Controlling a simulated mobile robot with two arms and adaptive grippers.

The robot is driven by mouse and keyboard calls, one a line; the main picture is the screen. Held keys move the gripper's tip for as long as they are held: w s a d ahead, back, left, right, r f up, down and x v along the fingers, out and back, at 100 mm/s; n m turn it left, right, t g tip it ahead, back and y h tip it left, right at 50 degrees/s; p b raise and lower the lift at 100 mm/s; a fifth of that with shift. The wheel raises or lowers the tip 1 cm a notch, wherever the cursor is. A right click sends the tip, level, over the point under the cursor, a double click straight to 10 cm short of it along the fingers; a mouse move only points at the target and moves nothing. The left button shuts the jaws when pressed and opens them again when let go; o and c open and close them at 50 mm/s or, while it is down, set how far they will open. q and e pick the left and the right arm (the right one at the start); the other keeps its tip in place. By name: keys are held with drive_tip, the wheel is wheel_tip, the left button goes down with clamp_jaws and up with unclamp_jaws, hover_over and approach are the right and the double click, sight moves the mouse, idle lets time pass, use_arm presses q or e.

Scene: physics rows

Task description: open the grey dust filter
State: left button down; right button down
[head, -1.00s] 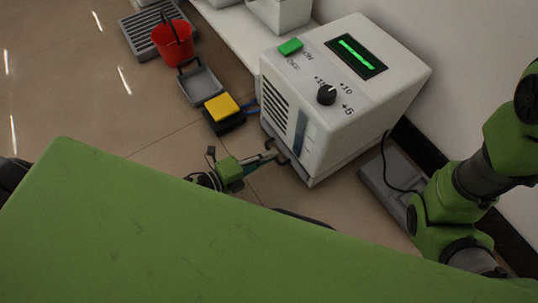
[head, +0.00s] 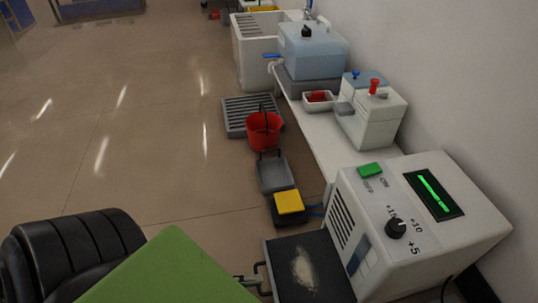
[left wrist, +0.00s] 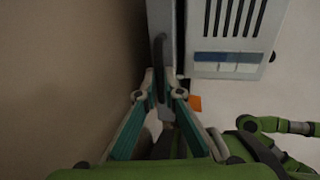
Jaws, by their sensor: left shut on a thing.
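The grey dust filter (head: 327,280) stands out from the side of the white machine (head: 440,215), its dark inner face showing with a pale dust patch on it. In the left wrist view the filter (left wrist: 162,20) shows as a grey strip beside the vented machine. Its dark handle (head: 258,272) is at the filter's left edge. My left gripper (head: 246,280) is at this handle, shut on it. In the left wrist view its two fingers (left wrist: 163,95) close around the handle. My right gripper is not in view.
A yellow pedal (head: 289,202), a grey dustpan (head: 274,174) and a red bucket (head: 264,134) stand on the floor by the bench. A grey slatted grate (head: 236,115) lies behind them. The floor to the left is clear.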

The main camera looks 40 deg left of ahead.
use_arm(q)
drive_tip(key=shift+s+a, duration=0.3)
drive_tip(key=c, duration=2.2)
unclamp_jaws()
drive_tip(key=shift+o, duration=0.2)
drive_tip(key=shift+s, duration=0.1)
drive_tip(key=v, duration=1)
drive_tip(key=shift+s+a, duration=0.1)
drive_tip(key=shift+a, duration=0.05)
drive_tip(key=shift+v, duration=0.75)
